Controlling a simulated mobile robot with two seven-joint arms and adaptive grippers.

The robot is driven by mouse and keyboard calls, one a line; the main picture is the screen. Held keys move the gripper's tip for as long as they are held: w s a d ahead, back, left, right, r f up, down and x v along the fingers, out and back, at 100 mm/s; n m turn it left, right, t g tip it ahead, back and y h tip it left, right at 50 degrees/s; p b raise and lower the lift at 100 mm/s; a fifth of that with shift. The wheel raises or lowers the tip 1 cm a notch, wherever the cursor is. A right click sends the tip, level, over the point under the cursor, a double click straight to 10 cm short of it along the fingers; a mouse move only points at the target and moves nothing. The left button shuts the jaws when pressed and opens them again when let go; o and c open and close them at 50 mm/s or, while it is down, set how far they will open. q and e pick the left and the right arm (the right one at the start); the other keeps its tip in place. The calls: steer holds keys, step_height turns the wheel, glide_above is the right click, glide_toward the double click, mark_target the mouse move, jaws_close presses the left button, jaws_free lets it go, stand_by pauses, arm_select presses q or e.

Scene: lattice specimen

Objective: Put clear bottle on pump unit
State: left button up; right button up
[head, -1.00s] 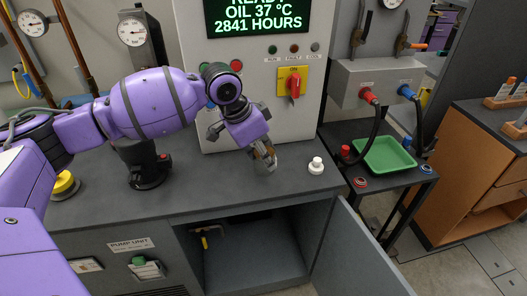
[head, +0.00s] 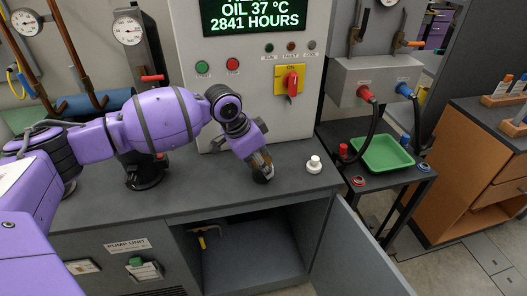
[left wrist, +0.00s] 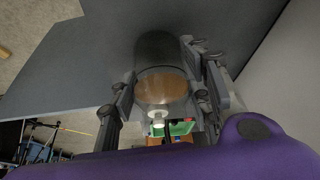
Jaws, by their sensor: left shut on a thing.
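The clear bottle (head: 262,170) holds brown liquid and is between the fingers of my left gripper (head: 258,160). In the left wrist view the bottle (left wrist: 160,88) sits between both fingers of the shut gripper (left wrist: 160,100). In the head view it is at the dark top of the pump unit (head: 215,188), in front of the grey control panel. I cannot tell if its base touches the top. The fingers hide part of it. My right gripper is not in view.
A white-capped small item (head: 314,165) stands right of the bottle on the pump unit top. The control panel (head: 255,110) rises behind. A side table with a green tray (head: 385,153) is at the right. The cabinet door (head: 350,250) is open below.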

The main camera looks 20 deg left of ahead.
arm_select(q)
steer(key=o, duration=1.4)
steer(key=shift+r, duration=0.1)
steer(key=v, duration=1.2)
steer(key=shift+p, duration=0.3)
